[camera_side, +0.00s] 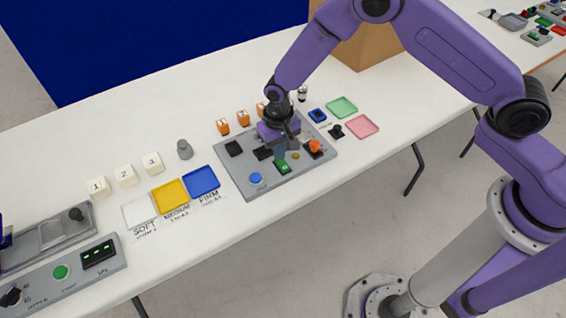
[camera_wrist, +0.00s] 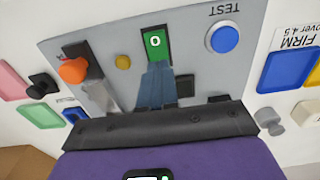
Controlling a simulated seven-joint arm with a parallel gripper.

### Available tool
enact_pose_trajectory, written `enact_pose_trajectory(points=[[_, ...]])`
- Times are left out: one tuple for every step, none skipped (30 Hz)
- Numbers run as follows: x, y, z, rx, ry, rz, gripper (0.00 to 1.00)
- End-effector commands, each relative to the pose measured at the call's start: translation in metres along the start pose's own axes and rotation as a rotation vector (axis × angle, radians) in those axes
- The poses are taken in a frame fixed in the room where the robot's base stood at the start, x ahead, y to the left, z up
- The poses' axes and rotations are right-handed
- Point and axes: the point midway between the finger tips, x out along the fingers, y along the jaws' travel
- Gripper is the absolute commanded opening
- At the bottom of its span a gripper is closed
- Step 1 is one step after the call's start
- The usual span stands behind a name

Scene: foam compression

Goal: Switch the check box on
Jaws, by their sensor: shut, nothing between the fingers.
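The check box appears to be the grey panel (camera_side: 240,170) on the white table, also in the wrist view (camera_wrist: 205,68). I cannot tell the control's on or off position. My gripper (camera_side: 289,148) is over the panel, shut and empty. In the wrist view its fingertips (camera_wrist: 155,68) are just beside the display; contact is unclear. It hides part of the panel.
Orange pieces (camera_side: 243,118) stand behind the panel. Green (camera_side: 342,107) and pink (camera_side: 362,126) trays lie right. White, yellow and blue (camera_side: 201,181) pads, numbered blocks (camera_side: 125,175) and a grey weight-like piece (camera_side: 184,149) are left. A cardboard box (camera_side: 372,48) stands behind.

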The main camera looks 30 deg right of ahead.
Motion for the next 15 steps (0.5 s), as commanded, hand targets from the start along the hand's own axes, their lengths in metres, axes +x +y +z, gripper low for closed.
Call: enact_pose_trajectory(points=[[0.0008, -0.0001, 0.0000, 0.000, 0.000, 0.000, 0.00], [0.0012, -0.0001, 0.0000, 0.000, 0.000, 0.000, 0.00], [0.0017, -0.0001, 0.0000, 0.000, 0.000, 0.000, 0.00], [0.0021, -0.0001, 0.0000, 0.000, 0.000, 0.000, 0.00], [0.0025, -0.0001, 0.0000, 0.000, 0.000, 0.000, 0.00], [0.0030, -0.0001, 0.0001, 0.000, 0.000, 0.000, 0.00], [0.0034, -0.0001, 0.0001, 0.000, 0.000, 0.000, 0.00], [0.0039, 0.0000, 0.0001, 0.000, -0.001, 0.000, 0.00], [0.0044, 0.0000, 0.0002, 0.000, -0.001, 0.000, 0.00], [0.0048, 0.0000, 0.0002, 0.000, -0.001, 0.001, 0.00], [0.0052, 0.0000, 0.0002, 0.000, -0.001, 0.001, 0.00], [0.0058, 0.0000, 0.0002, 0.000, -0.001, 0.001, 0.00], [0.0062, 0.0000, 0.0002, 0.000, -0.001, 0.001, 0.00], [0.0066, 0.0000, 0.0002, 0.000, -0.001, 0.001, 0.00], [0.0071, 0.0000, 0.0002, 0.000, -0.001, 0.001, 0.00]])
